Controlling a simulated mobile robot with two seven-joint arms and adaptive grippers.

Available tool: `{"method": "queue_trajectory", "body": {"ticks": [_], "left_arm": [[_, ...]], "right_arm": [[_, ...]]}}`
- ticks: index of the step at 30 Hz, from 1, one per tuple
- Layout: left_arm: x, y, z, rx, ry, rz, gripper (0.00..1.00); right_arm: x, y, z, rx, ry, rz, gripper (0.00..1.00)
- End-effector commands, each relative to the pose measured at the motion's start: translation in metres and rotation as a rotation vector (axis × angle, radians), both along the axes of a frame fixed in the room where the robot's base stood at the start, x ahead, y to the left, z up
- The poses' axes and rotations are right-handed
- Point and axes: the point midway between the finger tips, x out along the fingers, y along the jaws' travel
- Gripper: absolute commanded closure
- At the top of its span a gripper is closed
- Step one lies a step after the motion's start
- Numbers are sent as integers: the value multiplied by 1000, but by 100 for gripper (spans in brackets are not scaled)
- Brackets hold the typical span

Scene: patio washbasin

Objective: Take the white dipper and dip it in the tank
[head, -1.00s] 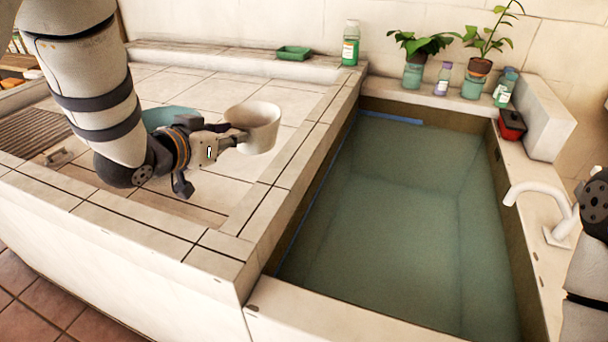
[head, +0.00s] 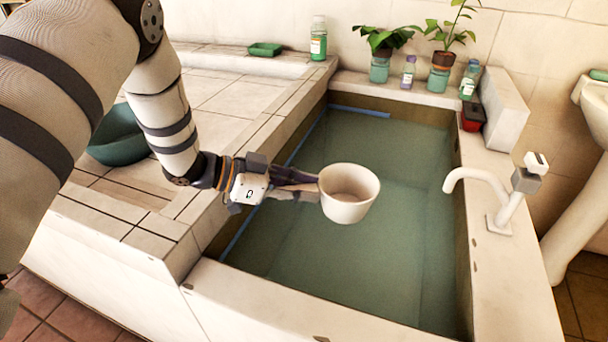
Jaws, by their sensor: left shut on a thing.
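The white dipper (head: 345,208) is a round cup with its open mouth facing up, roughly upright. My left gripper (head: 305,188) is shut on its left side, where a handle would be; the fingers cover that part. The dipper hangs over the tank (head: 459,190), which is full of greenish water. The dipper appears above the water surface; its exact height is hard to tell. My right gripper is out of view.
A white faucet (head: 480,178) stands on the tank's right rim. A green basin (head: 118,138) sits on the tiled counter (head: 225,97) at left. The tank's front half is open.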

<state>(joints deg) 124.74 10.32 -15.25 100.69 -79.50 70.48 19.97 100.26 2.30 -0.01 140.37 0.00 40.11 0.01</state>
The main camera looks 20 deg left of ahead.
Motion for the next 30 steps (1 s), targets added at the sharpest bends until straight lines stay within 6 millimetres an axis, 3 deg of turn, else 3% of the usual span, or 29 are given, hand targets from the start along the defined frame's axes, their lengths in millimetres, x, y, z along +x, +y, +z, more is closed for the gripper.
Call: {"method": "queue_trajectory", "body": {"ticks": [8,17,24,30], "left_arm": [[4,-6,-34,377,225,-5,100],[2,-5,-95,357,231,0,100],[0,-5,-152,357,238,-3,100],[1,-5,-183,355,233,-1,100]], "right_arm": [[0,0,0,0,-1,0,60],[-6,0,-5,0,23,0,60],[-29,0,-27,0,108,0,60],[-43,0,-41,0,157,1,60]]}}
